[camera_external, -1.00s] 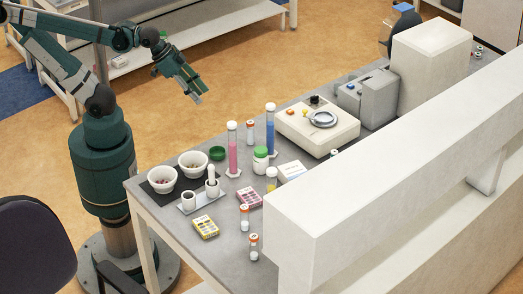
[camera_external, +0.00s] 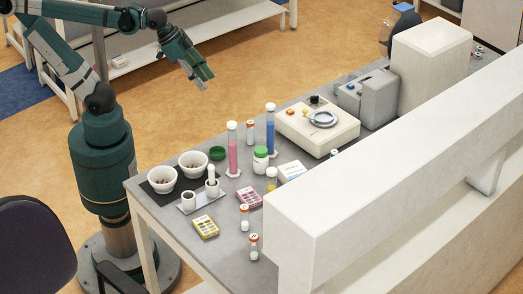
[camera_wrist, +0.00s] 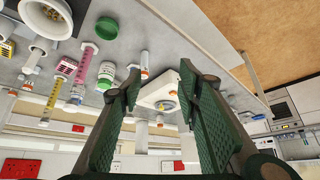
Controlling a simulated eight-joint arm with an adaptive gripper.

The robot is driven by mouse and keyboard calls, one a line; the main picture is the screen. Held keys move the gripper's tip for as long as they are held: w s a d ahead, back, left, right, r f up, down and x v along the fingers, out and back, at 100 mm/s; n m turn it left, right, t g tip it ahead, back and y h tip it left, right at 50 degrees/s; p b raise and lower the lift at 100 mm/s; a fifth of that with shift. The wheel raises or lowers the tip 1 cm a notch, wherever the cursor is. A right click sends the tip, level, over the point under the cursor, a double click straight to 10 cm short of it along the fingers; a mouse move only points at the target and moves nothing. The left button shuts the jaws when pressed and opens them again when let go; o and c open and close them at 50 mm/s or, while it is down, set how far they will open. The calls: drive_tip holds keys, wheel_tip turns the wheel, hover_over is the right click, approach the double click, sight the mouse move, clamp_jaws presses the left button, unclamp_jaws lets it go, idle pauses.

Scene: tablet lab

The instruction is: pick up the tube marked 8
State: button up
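Several small tubes with orange caps stand on the grey bench; their numbers are too small to read, so I cannot tell which is marked 8. In the external view, one tube (camera_external: 250,132) stands behind the tall cylinders, two more (camera_external: 244,217) (camera_external: 253,247) stand near the front, and another (camera_external: 334,154) is partly hidden by the white shelf. In the wrist view, one tube (camera_wrist: 145,62) shows between my fingers, in the distance. My gripper (camera_external: 205,84) is raised beyond the bench's far edge, apart from the tubes. It is open and empty in the wrist view (camera_wrist: 158,85).
A pink cylinder (camera_external: 232,150) and a blue cylinder (camera_external: 270,130) stand tall mid-bench. The raised white shelf (camera_external: 400,140) blocks the near side.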

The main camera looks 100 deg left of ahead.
drive_tip(key=w+d+r+m+g+p, duration=0.1)
drive_tip(key=w+d+r+m+p, duration=0.2)
drive_tip(key=w+d+r, duration=0.3)
drive_tip(key=w+d+r+m+g+p, duration=0.1)
drive_tip(key=w+d+r+m+p, duration=0.15)
drive_tip(key=w+d, duration=0.55)
drive_tip(key=m+g+p, duration=0.5)
drive_tip(key=m+p, duration=0.7)
hover_over(254, 236)
wheel_tip(254, 236, down, 11)
wheel_tip(254, 236, down, 8)
drive_tip(key=shift+d+r, duration=0.1)
drive_tip(key=shift+r, duration=0.05)
drive_tip(key=shift+f, duration=0.2)
drive_tip(key=shift+f, duration=1.3)
